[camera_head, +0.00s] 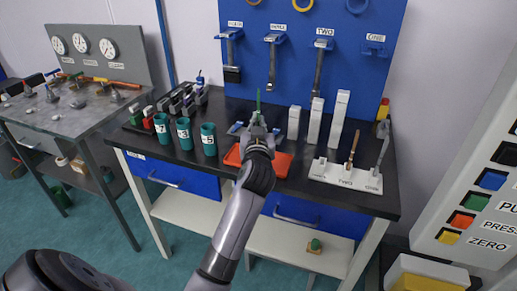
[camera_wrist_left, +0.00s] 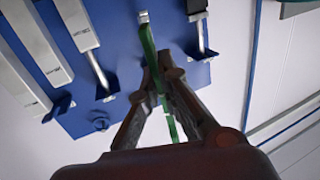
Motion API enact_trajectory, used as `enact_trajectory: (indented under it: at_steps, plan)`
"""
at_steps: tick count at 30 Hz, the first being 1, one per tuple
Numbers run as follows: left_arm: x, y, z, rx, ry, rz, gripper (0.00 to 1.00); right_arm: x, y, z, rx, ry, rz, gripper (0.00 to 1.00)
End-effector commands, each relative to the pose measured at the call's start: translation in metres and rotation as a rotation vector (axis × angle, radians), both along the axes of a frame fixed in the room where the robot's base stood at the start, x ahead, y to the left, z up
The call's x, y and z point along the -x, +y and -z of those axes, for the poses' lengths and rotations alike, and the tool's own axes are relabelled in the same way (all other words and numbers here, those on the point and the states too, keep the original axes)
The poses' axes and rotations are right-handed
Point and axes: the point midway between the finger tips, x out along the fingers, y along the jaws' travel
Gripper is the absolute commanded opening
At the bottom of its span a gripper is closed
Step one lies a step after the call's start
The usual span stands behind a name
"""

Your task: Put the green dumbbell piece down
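The green dumbbell piece (camera_head: 258,99) is a thin strip standing up above my left gripper (camera_head: 257,122) in the head view. In the left wrist view the green strip (camera_wrist_left: 148,42) runs between the fingertips of the left gripper (camera_wrist_left: 158,75), which close in on it from both sides. The gripper is over the black bench top, above an orange-red tray (camera_head: 283,165) that my arm partly covers. Whether the piece touches anything else is hard to tell. My right gripper is not in view.
Three green cups, one of them a middle cup (camera_head: 184,133), stand left of the tray. White upright blocks (camera_head: 314,121) and a white holder (camera_head: 345,177) with tools stand to the right. A blue tool board (camera_head: 290,60) rises behind. A control panel (camera_head: 475,190) is at the right.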

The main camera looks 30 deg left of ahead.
Motion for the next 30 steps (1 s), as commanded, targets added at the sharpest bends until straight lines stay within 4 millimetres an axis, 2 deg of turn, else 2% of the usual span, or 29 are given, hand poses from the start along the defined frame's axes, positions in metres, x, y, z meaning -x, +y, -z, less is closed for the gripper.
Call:
enact_trajectory:
  at_steps: [1,3,9,16,30]
  plan:
    - [0.0,0.0,0.015,0.0,0.004,0.0,0.0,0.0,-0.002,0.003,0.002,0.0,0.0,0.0]
    - [0.0,0.0,0.026,0.0,0.002,0.0,0.0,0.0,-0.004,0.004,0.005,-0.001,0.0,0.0]
    - [0.0,0.0,0.043,-0.001,-0.001,-0.001,0.0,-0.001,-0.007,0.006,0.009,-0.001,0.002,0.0]
    - [0.0,0.0,0.077,0.001,0.001,0.0,0.0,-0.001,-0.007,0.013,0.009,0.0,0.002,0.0]
    - [0.0,0.0,0.086,0.001,-0.002,0.0,0.0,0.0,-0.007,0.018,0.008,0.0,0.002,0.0]
